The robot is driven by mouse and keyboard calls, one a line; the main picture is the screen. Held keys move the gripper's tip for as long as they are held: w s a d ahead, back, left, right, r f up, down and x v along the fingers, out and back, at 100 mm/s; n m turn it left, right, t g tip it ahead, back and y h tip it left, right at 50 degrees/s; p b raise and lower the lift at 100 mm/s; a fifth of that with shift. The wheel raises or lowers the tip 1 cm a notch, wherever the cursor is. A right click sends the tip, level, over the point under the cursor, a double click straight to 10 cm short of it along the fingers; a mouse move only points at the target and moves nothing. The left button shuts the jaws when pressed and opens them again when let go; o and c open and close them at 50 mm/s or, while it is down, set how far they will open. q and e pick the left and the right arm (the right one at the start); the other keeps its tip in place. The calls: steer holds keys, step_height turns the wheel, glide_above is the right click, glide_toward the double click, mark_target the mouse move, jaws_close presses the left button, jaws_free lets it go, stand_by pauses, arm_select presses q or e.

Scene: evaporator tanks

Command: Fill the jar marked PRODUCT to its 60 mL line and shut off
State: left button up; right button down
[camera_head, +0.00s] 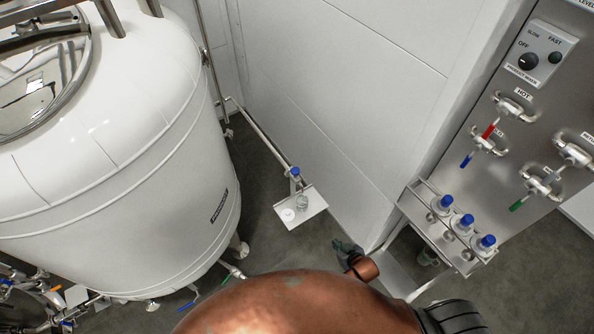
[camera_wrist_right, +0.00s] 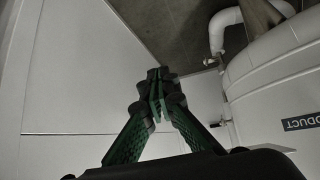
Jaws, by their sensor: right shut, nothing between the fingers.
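A small clear glass jar (camera_head: 302,202) stands on a white shelf (camera_head: 311,210) at the wall, with a round white lid-like disc (camera_head: 288,215) beside it. Its marking and fill level are too small to read. A tap with a blue handle (camera_head: 295,171) sits on a pipe just above the shelf. My right gripper (camera_head: 343,246) is shut and empty, apart from the jar, to the lower right of the shelf. Its green fingers (camera_wrist_right: 157,105) meet in the right wrist view. My left gripper is not in view.
A large white tank (camera_head: 130,150) fills the left; its label (camera_wrist_right: 300,123) ends in "DUCT" in the wrist view. A steel panel (camera_head: 500,190) at right bears a knob (camera_head: 528,62) and coloured valve levers. A rack (camera_head: 420,210) there holds blue-capped bottles. Grey floor lies between.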

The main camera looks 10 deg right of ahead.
steer(key=w+a+r+t+y+p, duration=0.1)
steer(key=w+a+r+t, duration=0.1)
steer(key=r, duration=1.1)
steer(key=w+a+r+n+t+y+p, duration=0.1)
steer(key=w+a+r, duration=0.2)
steer(key=r, duration=1.1)
steer(key=w+a+r+t+y+p, duration=0.1)
steer(key=a+r, duration=0.4)
steer(key=r, duration=0.9)
steer(key=shift+w+n+t+y, duration=0.4)
steer(key=shift+w+t, duration=0.4)
steer(key=shift+w, duration=0.05)
steer(key=shift+w+a, duration=0.1)
steer(key=shift+w, duration=0.05)
steer(key=p, duration=0.1)
glide_above(297, 173)
steer(key=s, duration=0.1)
step_height(297, 173, down, 3)
steer(key=shift+s+a+f, duration=0.1)
steer(key=shift+f, duration=0.5)
steer(key=shift+s+a+f, duration=0.1)
steer(key=shift+f, duration=1.1)
